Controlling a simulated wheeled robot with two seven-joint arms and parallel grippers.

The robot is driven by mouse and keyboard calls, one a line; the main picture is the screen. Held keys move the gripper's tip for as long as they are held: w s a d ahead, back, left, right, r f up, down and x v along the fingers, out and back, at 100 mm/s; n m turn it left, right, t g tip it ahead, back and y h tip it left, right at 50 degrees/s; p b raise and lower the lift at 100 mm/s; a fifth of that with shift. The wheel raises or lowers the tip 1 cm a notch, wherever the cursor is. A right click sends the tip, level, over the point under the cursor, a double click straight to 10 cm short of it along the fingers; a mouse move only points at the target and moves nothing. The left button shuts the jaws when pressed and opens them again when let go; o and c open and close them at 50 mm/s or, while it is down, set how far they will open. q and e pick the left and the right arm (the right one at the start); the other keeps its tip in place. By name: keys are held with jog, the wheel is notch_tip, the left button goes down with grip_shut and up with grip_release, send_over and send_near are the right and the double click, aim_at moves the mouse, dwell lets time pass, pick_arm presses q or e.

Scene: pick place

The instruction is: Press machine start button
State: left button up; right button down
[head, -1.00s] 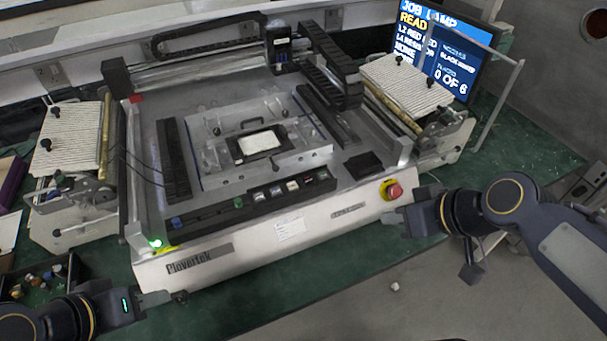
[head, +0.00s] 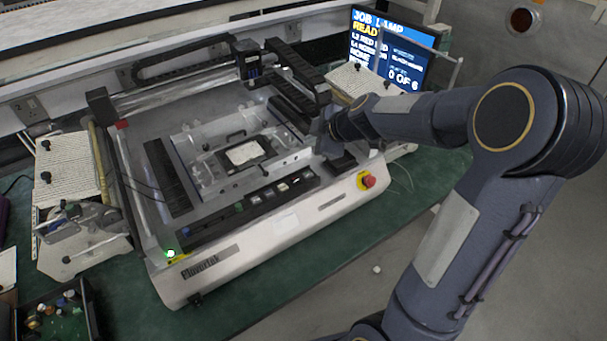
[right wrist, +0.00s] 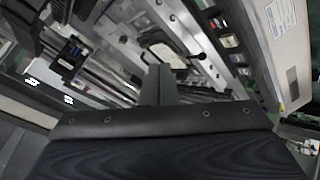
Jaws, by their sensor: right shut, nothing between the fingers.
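The machine (head: 255,255) is a pale, wide bench unit marked Plovertek, with its front edge facing me. A dark strip along its front top holds a row of small buttons (head: 283,187), with a green one (head: 239,207) further left. I cannot tell which is the start button. The row also shows in the right wrist view (right wrist: 229,41). A red mushroom button (head: 368,181) on a yellow base sits at the right front. My right gripper (head: 326,142) is shut and empty above the machine's right part, behind the button row. It also shows in the right wrist view (right wrist: 160,85). My left gripper is out of view.
A gantry (head: 250,62) crosses the machine's back. A screen (head: 388,50) reading "READY" stands at the back right. Ribbed feeder plates flank the machine; the left one (head: 68,165) is clear. A dark bin (head: 50,318) of small parts lies at front left.

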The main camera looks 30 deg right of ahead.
aim_at(311, 177)
notch_tip(311, 177, down, 8)
jog(key=b, duration=0.7)
jog(key=shift+f, duration=0.2)
jog(key=shift+f+b, duration=0.2)
jog(key=shift+b, duration=0.25)
dwell(1.4)
jog(key=shift+f+b, duration=0.4)
jog(key=shift+b, duration=0.3)
jog(key=shift+f+b, duration=0.4)
jog(key=shift+b, duration=0.25)
dwell(0.4)
jog(key=shift+r, duration=0.1)
jog(key=shift+r+p, duration=0.5)
jog(key=shift+r, duration=0.25)
